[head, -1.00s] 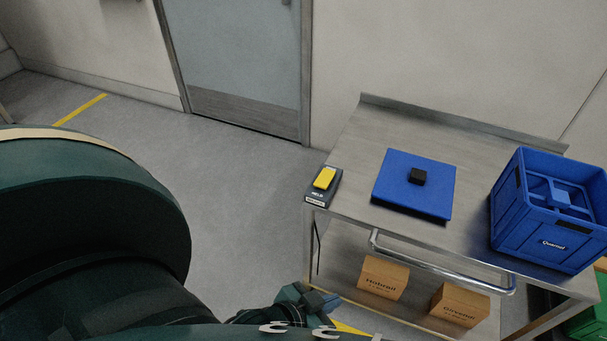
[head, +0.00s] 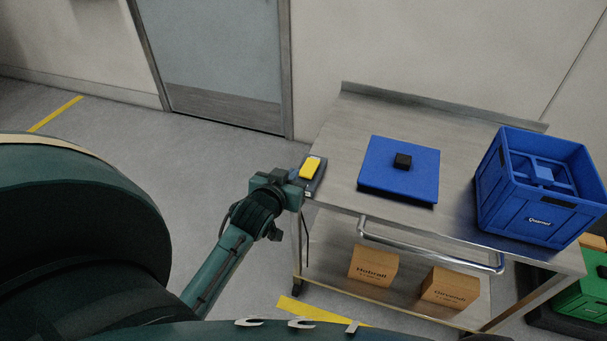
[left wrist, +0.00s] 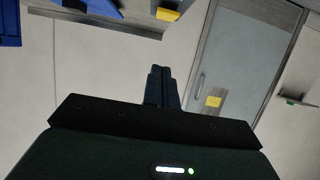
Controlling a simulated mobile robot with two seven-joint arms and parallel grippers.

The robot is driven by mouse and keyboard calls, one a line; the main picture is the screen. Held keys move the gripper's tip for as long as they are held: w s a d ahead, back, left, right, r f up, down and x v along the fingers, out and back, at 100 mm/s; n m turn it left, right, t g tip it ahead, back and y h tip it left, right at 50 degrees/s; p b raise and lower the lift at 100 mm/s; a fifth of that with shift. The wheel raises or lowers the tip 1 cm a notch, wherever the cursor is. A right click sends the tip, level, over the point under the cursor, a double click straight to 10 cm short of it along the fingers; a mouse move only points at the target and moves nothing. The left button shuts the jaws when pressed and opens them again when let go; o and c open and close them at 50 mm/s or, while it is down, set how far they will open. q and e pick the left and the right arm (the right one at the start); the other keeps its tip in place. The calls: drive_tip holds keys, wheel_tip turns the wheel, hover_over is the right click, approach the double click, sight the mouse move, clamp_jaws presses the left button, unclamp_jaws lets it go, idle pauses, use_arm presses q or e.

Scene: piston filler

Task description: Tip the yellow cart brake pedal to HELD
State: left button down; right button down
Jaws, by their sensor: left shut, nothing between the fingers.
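The yellow pedal (head: 309,168) sits on a small dark base (head: 317,186) at the left corner of the metal cart top. Which way it is tipped I cannot tell. My right gripper is not in view.
A blue crate (head: 492,205) stands at the right. The cart's handle (head: 430,250) runs along the front. Boxes (head: 374,265) sit on the lower shelf. The floor left of the cart is clear.

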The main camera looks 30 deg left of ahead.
use_arm(q)
drive_tip(key=shift+w+a, duration=0.1)
hover_over(308, 170)
drive_tip(key=s, duration=0.3)
drive_tip(key=f, duration=0.3)
drive_tip(key=shift+d+f+b, duration=0.2)
drive_tip(key=shift+d+b, duration=0.1)
drive_tip(key=shift+d, duration=0.05)
wheel_tip(308, 170, down, 3)
drive_tip(key=shift+s+r, duration=0.15)
drive_tip(key=shift+s+f, duration=0.1)
drive_tip(key=shift+f, duration=0.6)
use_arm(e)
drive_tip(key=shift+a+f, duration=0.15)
use_arm(q)
drive_tip(key=shift+s+d+f, duration=0.1)
drive_tip(key=shift+s+f, duration=0.05)
drive_tip(key=shift+f, duration=0.4)
